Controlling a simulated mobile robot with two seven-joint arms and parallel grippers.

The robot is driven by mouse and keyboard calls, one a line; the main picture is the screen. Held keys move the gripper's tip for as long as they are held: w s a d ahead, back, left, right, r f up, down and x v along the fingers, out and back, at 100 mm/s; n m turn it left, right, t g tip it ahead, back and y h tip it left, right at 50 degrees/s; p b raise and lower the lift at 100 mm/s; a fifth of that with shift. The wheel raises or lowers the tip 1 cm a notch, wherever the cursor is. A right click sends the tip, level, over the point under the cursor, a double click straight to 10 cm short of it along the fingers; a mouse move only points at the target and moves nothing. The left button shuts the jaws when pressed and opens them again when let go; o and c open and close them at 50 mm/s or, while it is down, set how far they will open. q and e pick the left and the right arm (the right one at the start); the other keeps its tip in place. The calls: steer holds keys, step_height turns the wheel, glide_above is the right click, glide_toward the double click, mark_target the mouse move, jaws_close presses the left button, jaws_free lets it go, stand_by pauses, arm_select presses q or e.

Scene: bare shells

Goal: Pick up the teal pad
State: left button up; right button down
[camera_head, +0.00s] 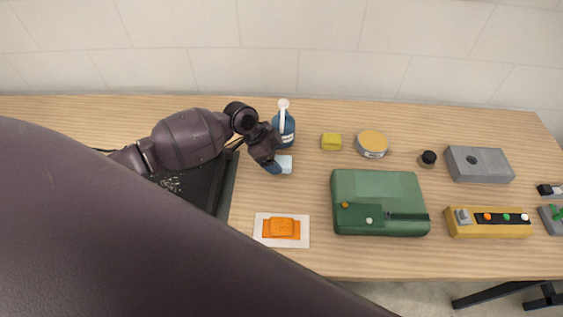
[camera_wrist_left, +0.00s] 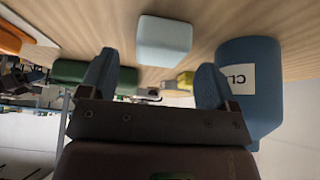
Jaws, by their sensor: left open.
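The teal pad (camera_head: 284,164), a small pale blue-green block, lies on the wooden table in front of the blue bottle. My left gripper (camera_head: 270,163) is at the pad's left side and hides part of it in the head view. In the left wrist view the pad (camera_wrist_left: 164,41) shows beyond the space between the open blue fingertips (camera_wrist_left: 158,75). Nothing is between the fingers. My right gripper is not in view.
A yellow block (camera_head: 331,142), round tin (camera_head: 372,144), green case (camera_head: 380,187) and orange pads on a white sheet (camera_head: 263,217) lie around. A black tray (camera_head: 229,185) is left.

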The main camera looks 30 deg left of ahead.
arm_select(q)
steer(key=shift+x, duration=1.3)
steer(key=shift+c, duration=0.3)
steer(key=c, duration=0.9)
steer(key=shift+r, duration=0.1)
steer(key=shift+c, duration=0.2)
steer(key=s+a+r+b, duration=0.1)
steer(key=s+a+r, duration=0.2)
steer(key=a, duration=0.3)
steer(key=s+a+r, duration=0.3)
steer(key=a+r, duration=0.2)
steer(key=a, duration=0.1)
steer(key=shift+a+b, duration=0.3)
steer(key=shift+b, duration=0.1)
steer(key=shift+s, duration=0.1)
steer(key=shift+o, duration=0.8)
steer(key=shift+c, duration=0.5)
